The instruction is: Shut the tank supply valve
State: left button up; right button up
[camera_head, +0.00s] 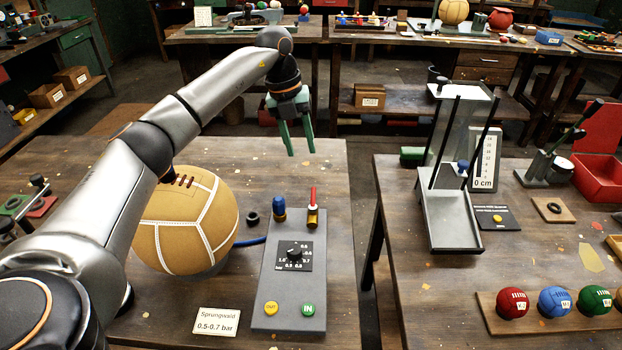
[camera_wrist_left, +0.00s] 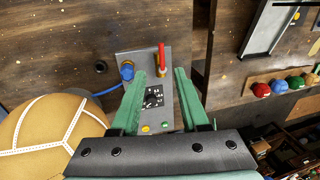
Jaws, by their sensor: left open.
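The valve with a red lever (camera_head: 313,197) stands on a brass body at the back right of the grey panel (camera_head: 265,313). The lever points up in the picture, away from the panel's front edge. In the left wrist view the lever (camera_wrist_left: 162,52) shows just beyond and between the fingertips. My left gripper (camera_head: 300,153) is open and empty, in the air above and behind the panel, apart from the lever. The green fingers also frame the panel in the left wrist view (camera_wrist_left: 159,76). My right gripper is not in view.
A blue fitting (camera_head: 279,206) stands left of the valve, with a blue hose running toward the large tan ball (camera_head: 205,215). The panel also has a black dial (camera_head: 294,255), a yellow OUT button (camera_head: 271,309) and a green IN button (camera_head: 308,310). A sign (camera_head: 216,322) lies left.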

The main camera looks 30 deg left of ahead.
aim_at(313, 191)
pick_arm(q)
jog(key=f, duration=0.4)
jog(key=d+f, duration=0.1)
jog(key=f, duration=0.2)
jog(key=w+d+f+p, duration=0.1)
jog(key=f, duration=0.3)
jog(key=shift+d+f, duration=0.1)
jog(key=shift+f, duration=0.2)
grip_shut()
